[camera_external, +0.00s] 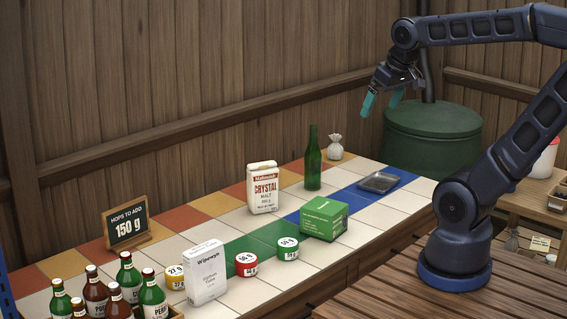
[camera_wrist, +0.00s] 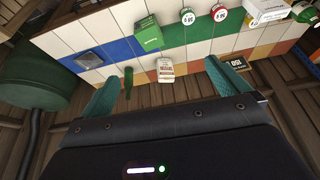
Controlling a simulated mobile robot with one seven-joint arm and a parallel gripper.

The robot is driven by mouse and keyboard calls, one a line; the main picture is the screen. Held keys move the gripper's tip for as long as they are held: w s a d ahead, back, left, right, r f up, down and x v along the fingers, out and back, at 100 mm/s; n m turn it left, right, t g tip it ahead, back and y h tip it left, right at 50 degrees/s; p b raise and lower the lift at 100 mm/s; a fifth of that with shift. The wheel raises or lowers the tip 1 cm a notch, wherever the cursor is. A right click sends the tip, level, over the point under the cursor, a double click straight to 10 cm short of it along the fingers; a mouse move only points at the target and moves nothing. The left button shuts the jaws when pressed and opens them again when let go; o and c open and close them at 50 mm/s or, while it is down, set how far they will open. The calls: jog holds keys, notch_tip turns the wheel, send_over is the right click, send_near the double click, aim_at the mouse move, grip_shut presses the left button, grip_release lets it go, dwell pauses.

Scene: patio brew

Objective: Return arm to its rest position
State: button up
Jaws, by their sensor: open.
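My gripper (camera_external: 382,102) is open and empty, with its teal fingers apart. It is raised in the air above the back of the tiled table (camera_external: 340,236), left of the green barrel (camera_external: 432,137). My arm bends over from its base on the wooden deck at the right. In the wrist view my gripper (camera_wrist: 167,82) shows both fingers spread, with nothing between them. The Crystal malt bag (camera_wrist: 165,70) and the green bottle (camera_wrist: 128,77) appear beyond the fingertips, apart from them.
On the table stand a green box (camera_external: 324,218), a metal tray (camera_external: 379,182), a white Wijnwyn box (camera_external: 206,275), round tins, several bottles in a crate and a sign (camera_external: 127,222) reading "Hops to add 150 g". A wooden wall stands behind.

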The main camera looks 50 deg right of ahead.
jog(key=s, duration=0.2)
jog(key=shift+s+a+f, duration=0.1)
jog(key=shift+s+f, duration=0.1)
jog(key=shift+s, duration=0.1)
